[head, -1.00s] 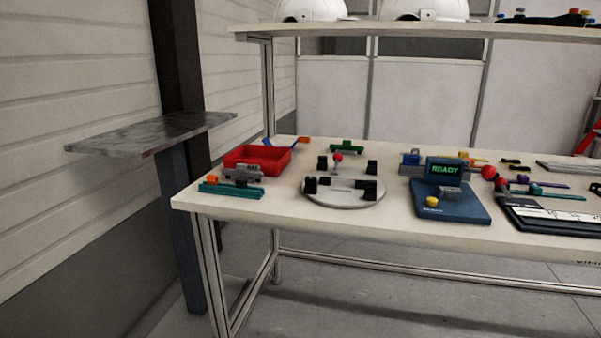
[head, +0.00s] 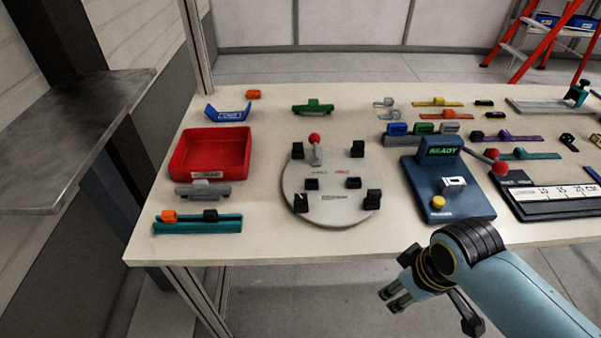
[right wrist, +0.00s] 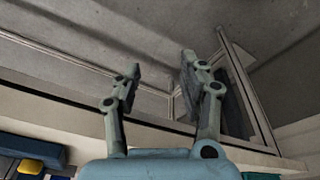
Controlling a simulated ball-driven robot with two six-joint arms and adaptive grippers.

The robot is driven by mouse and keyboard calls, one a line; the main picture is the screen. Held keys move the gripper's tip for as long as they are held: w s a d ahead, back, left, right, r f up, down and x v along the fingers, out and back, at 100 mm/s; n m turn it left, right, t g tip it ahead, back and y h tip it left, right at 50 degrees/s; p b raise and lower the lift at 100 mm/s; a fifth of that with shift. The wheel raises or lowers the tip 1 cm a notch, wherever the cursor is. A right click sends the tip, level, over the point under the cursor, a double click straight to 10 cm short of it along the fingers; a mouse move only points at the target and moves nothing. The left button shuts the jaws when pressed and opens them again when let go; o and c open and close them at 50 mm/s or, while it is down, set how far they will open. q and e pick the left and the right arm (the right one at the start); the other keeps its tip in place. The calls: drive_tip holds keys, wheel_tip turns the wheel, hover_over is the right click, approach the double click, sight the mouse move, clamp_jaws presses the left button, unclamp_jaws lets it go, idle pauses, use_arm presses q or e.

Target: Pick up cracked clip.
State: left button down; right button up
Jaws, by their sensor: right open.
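I cannot tell which clip is cracked; no crack shows at this size. Small clips are spread over the table: an orange clip (head: 169,216) and a black clip (head: 210,215) on a teal rail (head: 197,226), a loose orange clip (head: 253,94) at the back left, and a green clip (head: 314,104) on a green base. A white clip-like part (head: 453,185) sits on the blue READY device (head: 430,204). My right gripper (head: 392,299) is in front of the table edge, apart from all of these. In the right wrist view its fingers (right wrist: 160,62) are open and empty.
A red bin (head: 211,158) stands at the left, with a round grey fixture (head: 330,210) in the middle. A red-knobbed lever (head: 499,168) rises at the right. The table's front strip is mostly bare.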

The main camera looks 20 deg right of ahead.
sight(301, 196)
drive_tip(key=w+a+r+n+p, duration=0.1)
drive_tip(key=w+a+r+p, duration=0.15)
drive_tip(key=r, duration=0.95)
drive_tip(key=w+n, duration=0.1)
drive_tip(key=w, duration=0.1)
drive_tip(key=w+a+r+n+y+p, duration=0.1)
drive_tip(key=w+n, duration=0.1)
drive_tip(key=w+a+r+n+y+p, duration=0.1)
drive_tip(key=w, duration=0.2)
drive_tip(key=shift+a+r, duration=0.1)
drive_tip(key=shift+r, duration=0.1)
drive_tip(key=w+a+r+n+g+y+p, duration=0.1)
drive_tip(key=w+a+r+n+y+p, duration=0.1)
drive_tip(key=w+a+r+n, duration=0.35)
drive_tip(key=shift+n, duration=0.45)
drive_tip(key=shift+w+a+f, duration=0.4)
drive_tip(key=shift+w+f, duration=0.25)
drive_tip(key=shift+f, duration=0.85)
drive_tip(key=shift+w+a+f, duration=0.45)
drive_tip(key=shift+w+f, duration=0.25)
drive_tip(key=shift+f, duration=0.75)
drive_tip(key=shift+w+a+f, duration=0.4)
drive_tip(key=shift+w+f, duration=0.25)
drive_tip(key=shift+f, duration=0.85)
drive_tip(key=c, duration=0.8)
